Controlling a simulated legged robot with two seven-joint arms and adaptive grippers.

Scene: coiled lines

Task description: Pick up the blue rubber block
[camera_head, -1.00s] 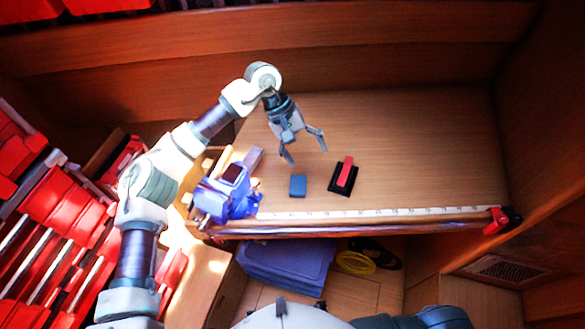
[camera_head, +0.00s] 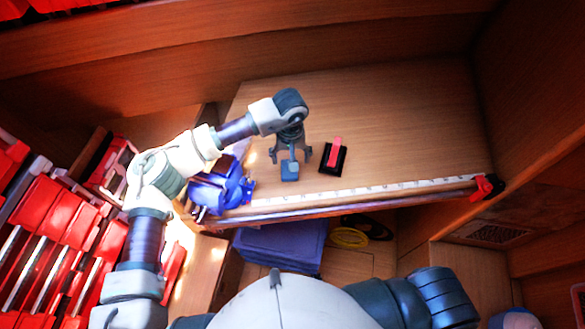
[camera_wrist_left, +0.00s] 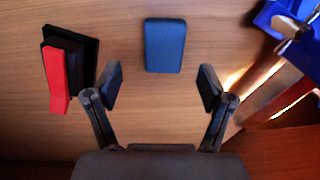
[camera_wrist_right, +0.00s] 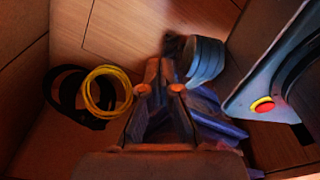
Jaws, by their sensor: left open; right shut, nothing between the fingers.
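The blue rubber block (camera_head: 290,172) lies flat on the wooden bench top (camera_head: 390,120), between the blue vise and the red and black tool. My left gripper (camera_head: 291,160) is open above the bench beside the block. In the left wrist view the block (camera_wrist_left: 165,45) lies beyond the fingertips, roughly centred between the open fingers (camera_wrist_left: 160,82), with nothing gripped. My right gripper (camera_wrist_right: 163,70) is shut and empty, low near the floor, and shows only in the right wrist view.
A blue vise (camera_head: 222,187) stands left of the block. A red-handled black tool (camera_head: 333,156) lies to its right. A white ruler strip (camera_head: 370,190) runs along the front edge. Yellow and black coils (camera_head: 348,237) and a blue case (camera_head: 280,247) sit below. The bench's right side is clear.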

